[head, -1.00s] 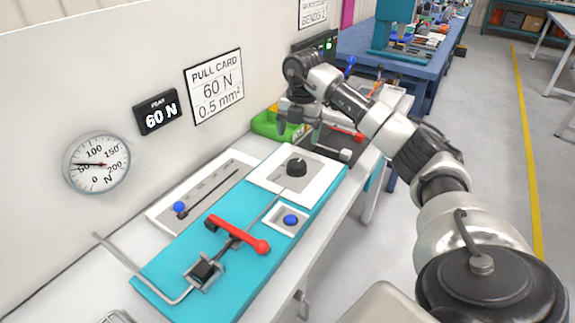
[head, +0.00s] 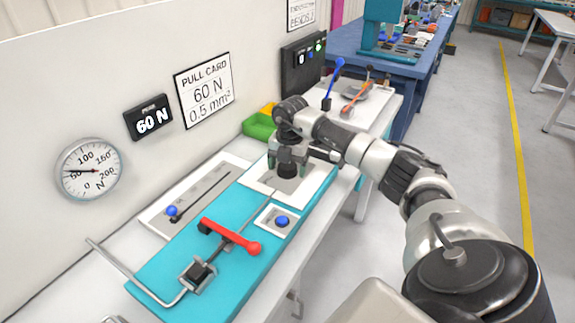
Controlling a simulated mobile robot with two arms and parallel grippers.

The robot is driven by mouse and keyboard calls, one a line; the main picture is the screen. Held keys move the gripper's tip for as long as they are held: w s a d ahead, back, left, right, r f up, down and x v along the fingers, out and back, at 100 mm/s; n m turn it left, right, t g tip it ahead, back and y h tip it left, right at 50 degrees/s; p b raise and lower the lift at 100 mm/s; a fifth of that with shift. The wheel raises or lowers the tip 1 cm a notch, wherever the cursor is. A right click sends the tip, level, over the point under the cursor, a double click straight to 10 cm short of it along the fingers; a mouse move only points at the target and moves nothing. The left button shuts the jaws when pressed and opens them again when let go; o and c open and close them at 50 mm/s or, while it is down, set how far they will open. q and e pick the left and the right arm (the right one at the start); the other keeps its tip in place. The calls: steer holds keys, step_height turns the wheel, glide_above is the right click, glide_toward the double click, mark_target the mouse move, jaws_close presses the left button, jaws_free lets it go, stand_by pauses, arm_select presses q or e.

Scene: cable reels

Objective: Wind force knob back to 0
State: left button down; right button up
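The dark round force knob (head: 287,170) sits on a white square plate (head: 316,181) at the far end of the teal board (head: 150,288). My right gripper (head: 287,166) points down over the knob, its fingers apart on either side of it. The gripper partly covers the knob, and I cannot tell whether the fingers touch it. The round gauge (head: 89,169) on the wall has its needle pointing left, near 50. The peak display (head: 148,117) reads 60 N, and the pull card (head: 203,90) says 60 N, 0.5 mm². My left gripper is not in view.
A red-handled lever (head: 230,235) and a blue button (head: 282,221) lie on the near side of the knob. A slider with a blue ball (head: 172,211) is at the left. Green and yellow bins (head: 260,127) and a blue-handled lever (head: 332,84) stand beyond.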

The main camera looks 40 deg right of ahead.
steer(key=c, duration=0.9)
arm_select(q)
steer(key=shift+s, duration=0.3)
arm_select(e)
steer(key=shift+n, duration=0.3)
steer(key=n, duration=0.3)
steer(key=shift+n, duration=0.3)
steer(key=n, duration=0.4)
steer(key=shift+d+n, duration=0.1)
steer(key=shift+n, duration=0.2)
steer(key=n, duration=0.5)
steer(key=shift+g+b, duration=0.3)
steer(key=shift+b, duration=0.1)
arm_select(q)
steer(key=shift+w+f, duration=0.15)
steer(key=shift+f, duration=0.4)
arm_select(e)
steer(key=shift+r+n, duration=0.1)
steer(key=shift+n, duration=1.9)
